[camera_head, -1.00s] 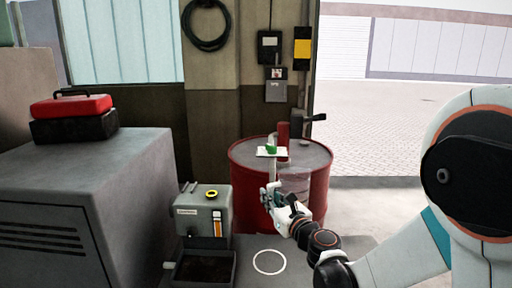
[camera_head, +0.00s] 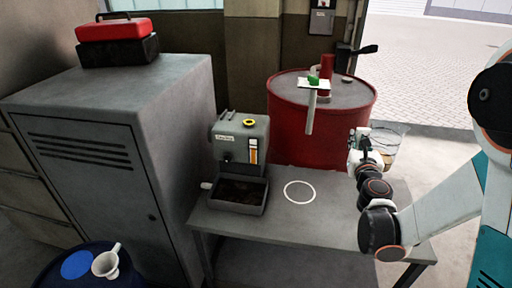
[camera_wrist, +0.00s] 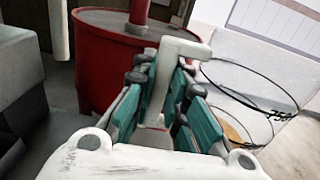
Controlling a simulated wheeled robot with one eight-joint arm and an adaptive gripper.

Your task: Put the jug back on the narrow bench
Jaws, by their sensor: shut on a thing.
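The jug (camera_head: 393,143) is clear, with a little amber liquid in its bottom and a pale handle. My gripper (camera_head: 360,148) is shut on that handle and holds the jug about upright, off the right end of the narrow bench. In the wrist view the pale handle lies between the teal finger pads of my gripper (camera_wrist: 165,105), and the jug (camera_wrist: 272,88) with its dark rim and markings is at the right.
A grey machine (camera_head: 238,140) with a dark tray (camera_head: 238,194) stands on the bench's left part. A red drum (camera_head: 290,130) with a pump is behind the bench. A grey cabinet (camera_head: 110,130) stands left. A blue drum (camera_head: 75,267) with a white funnel (camera_head: 107,262) is front left.

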